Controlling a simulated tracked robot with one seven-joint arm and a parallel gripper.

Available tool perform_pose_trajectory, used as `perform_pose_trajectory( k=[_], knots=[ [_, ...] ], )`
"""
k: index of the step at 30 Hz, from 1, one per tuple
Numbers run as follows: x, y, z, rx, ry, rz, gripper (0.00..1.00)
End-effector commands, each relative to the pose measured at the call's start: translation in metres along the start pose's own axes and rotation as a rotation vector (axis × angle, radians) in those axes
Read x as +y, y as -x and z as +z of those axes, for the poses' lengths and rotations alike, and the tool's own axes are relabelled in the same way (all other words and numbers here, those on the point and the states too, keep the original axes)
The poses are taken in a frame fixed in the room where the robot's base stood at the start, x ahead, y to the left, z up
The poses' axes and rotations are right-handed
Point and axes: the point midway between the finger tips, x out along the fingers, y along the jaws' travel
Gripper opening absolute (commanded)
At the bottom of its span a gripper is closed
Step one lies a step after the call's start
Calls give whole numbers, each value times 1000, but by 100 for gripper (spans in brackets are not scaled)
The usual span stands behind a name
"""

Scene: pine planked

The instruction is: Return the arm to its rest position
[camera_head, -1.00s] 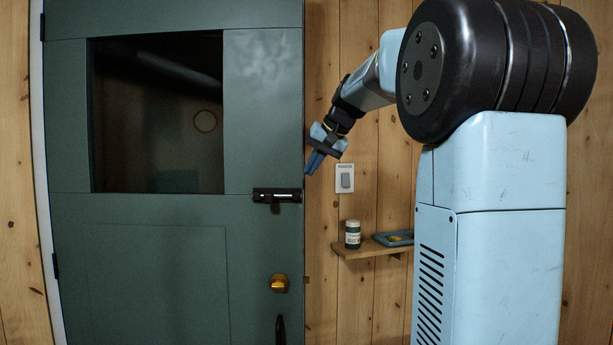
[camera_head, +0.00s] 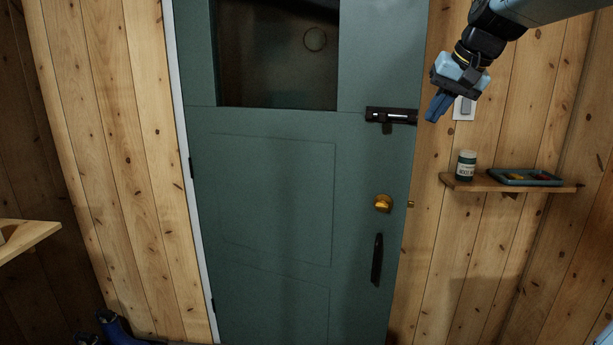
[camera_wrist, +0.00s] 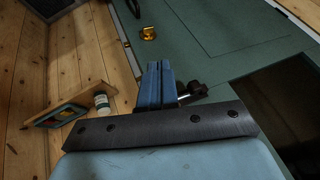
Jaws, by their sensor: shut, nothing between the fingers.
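My gripper (camera_head: 436,108) hangs at the upper right of the head view, its blue fingers shut and empty. It points down and to the left, in front of the wall beside the door's right edge. In the wrist view the gripper (camera_wrist: 153,68) shows its two fingers pressed together, with the green door (camera_wrist: 215,35) beyond. My forearm runs up and out of the head view at the top right, so the rest of the arm is hidden.
The green door (camera_head: 270,170) has a black bolt (camera_head: 391,115), a brass knob (camera_head: 383,203) and a dark handle (camera_head: 377,260). A light switch (camera_head: 464,108) is close behind the gripper. A wall shelf (camera_head: 508,187) holds a jar (camera_head: 466,166) and a tray (camera_head: 525,177).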

Motion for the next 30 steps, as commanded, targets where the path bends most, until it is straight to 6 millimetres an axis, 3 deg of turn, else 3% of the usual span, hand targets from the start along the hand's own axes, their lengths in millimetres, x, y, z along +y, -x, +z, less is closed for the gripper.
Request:
perform_pose_trajectory(
  k=[1, 12, 18, 24, 30],
  knots=[
    [-1, 0, 23, -3, 18, 13, 0],
    [17, -25, 174, -12, 158, 137, 0],
    [33, -42, 237, -7, 231, 194, 0],
    [44, -51, 263, -3, 263, 221, 0],
    [44, -52, 266, -3, 266, 224, 0]
  ],
)
